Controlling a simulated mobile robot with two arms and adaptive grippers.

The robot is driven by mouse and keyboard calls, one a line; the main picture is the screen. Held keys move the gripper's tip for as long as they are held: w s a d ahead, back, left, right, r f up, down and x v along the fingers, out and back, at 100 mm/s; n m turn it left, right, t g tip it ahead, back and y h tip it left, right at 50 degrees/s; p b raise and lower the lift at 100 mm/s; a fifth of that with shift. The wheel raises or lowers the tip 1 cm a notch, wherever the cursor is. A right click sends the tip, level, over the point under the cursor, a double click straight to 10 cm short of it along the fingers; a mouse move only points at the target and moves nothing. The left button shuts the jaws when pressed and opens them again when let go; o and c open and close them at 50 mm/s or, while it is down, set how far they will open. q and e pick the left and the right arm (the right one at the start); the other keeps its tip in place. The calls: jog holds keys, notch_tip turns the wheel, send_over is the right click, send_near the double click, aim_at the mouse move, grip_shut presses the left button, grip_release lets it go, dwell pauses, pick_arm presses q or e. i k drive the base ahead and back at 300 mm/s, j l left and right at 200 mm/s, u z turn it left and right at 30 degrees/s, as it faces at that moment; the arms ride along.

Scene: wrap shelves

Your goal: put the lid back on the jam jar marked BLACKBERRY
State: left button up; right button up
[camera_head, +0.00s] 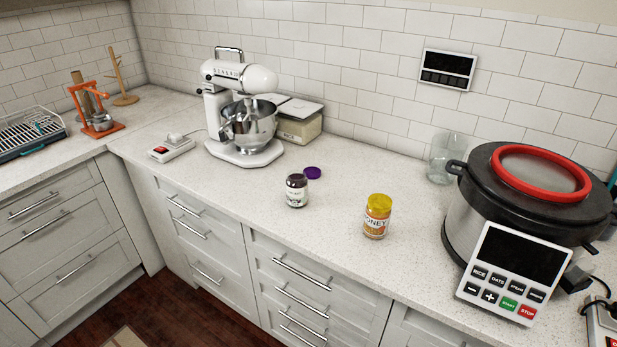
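A small dark jam jar (297,191) with a pale label stands upright on the white speckled counter, near its front edge. The label print is too small to read. A purple lid (312,173) lies on the counter just behind and to the right of the jar, apart from it. I cannot tell from this view whether the jar's top is open. Neither of my grippers is in view.
A yellow-lidded honey jar (376,217) stands to the right. A white stand mixer (239,110) and a container (299,124) are behind left. A large cooker (522,205) fills the right end, with a clear glass vessel (442,160) beside it. Counter around the jam jar is clear.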

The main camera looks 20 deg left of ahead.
aim_at(296, 183)
jog(key=i+j+z, duration=0.2)
jog(key=j, duration=0.2)
jog(key=i+j+z, duration=0.25)
jog(key=j, duration=0.2)
jog(key=j+z, duration=0.2)
jog(key=j, duration=0.25)
jog(key=i+j+z, duration=0.2)
jog(key=j, duration=0.25)
jog(key=j+z, duration=0.25)
jog(key=j, duration=0.25)
